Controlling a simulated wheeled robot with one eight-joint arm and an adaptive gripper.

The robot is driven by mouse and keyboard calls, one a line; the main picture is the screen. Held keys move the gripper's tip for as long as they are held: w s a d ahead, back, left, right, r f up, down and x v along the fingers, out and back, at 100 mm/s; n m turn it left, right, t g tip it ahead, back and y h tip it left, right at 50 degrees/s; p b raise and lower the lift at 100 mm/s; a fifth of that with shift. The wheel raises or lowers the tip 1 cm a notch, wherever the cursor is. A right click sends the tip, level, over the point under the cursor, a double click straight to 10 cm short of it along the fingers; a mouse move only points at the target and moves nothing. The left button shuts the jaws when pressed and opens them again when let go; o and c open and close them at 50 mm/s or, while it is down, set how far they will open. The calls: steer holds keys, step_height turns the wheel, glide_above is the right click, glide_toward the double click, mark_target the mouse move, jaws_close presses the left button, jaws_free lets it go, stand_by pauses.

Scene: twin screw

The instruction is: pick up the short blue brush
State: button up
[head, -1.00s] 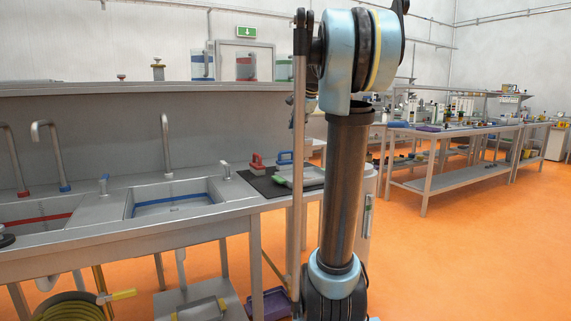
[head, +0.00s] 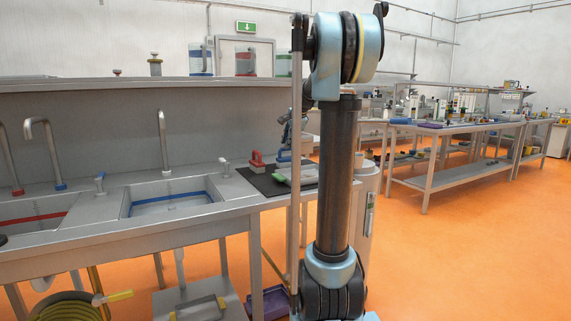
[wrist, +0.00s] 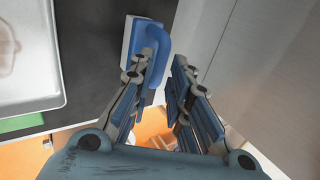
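The short blue brush (wrist: 155,42), with a blue handle and a pale block, lies on the dark mat at the top middle of the wrist view. In the head view the blue brush (head: 284,157) is partly covered by my gripper (head: 288,138), which is small and mostly behind my arm. In the wrist view my gripper (wrist: 161,62) is open. Its left finger overlaps the brush in the picture and its right finger is just right of the handle. I cannot tell whether either finger touches it.
A red brush (head: 257,160) stands left of the blue one on the dark mat (head: 259,180). A pale tray (wrist: 35,106) lies close on the left, with something green (wrist: 20,123) beside it. The sink (head: 170,200) is further left.

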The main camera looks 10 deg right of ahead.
mark_target(286, 150)
steer(key=shift+x, duration=2.95)
steer(key=shift+d, duration=0.15)
jaws_close()
